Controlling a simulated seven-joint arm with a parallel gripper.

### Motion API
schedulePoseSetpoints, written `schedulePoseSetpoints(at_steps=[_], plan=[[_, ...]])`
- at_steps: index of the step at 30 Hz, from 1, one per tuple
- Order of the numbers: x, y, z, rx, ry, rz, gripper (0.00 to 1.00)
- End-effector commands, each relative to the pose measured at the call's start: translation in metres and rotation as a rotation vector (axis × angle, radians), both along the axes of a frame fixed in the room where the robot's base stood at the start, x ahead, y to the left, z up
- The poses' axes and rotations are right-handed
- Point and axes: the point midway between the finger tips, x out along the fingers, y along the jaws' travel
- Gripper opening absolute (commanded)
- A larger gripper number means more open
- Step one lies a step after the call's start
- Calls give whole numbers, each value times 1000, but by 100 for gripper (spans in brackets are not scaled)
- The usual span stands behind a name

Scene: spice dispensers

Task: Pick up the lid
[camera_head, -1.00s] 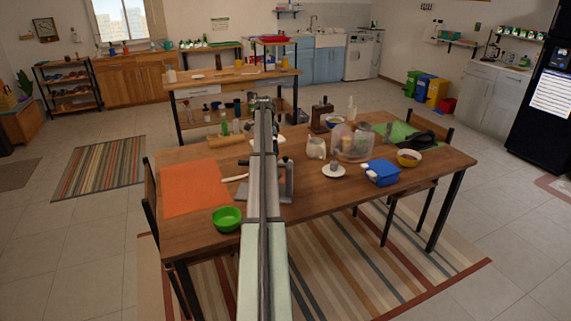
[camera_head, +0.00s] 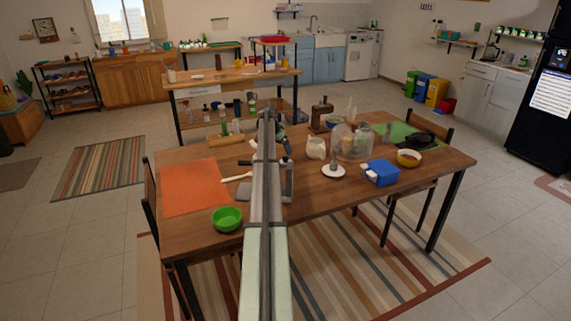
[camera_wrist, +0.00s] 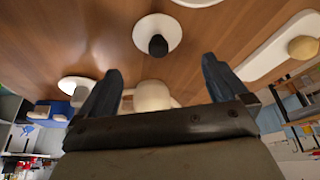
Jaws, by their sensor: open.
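A round white lid with a dark knob (camera_head: 333,171) lies on the wooden table in the head view, in front of the clear dome. In the wrist view, a white disc with a dark knob (camera_wrist: 158,22) lies on the wood beyond my fingertips; I cannot tell for sure that it is the same piece. My gripper (camera_wrist: 161,68) is open, its two dark blue fingers apart. A rounded cream object (camera_wrist: 153,96) shows between the fingers, partly hidden by the gripper body; I cannot tell whether they touch it. In the head view my arm hides part of the table.
The wooden table (camera_head: 330,198) also holds a white jug (camera_head: 316,148), a clear dome (camera_head: 352,141), a blue box (camera_head: 382,172), a brown-yellow bowl (camera_head: 408,157), a green bowl (camera_head: 227,218) and an orange mat (camera_head: 195,188). The front middle is fairly clear.

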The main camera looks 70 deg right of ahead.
Motion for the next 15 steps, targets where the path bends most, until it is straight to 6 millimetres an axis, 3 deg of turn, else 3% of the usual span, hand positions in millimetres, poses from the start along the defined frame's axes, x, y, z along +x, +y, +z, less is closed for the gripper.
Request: schedulePoseSetpoints(at_steps=[4,15], plan=[[-3,-9,-22,1,0,0,100],[-8,-17,-45,1,-1,-1,100]])
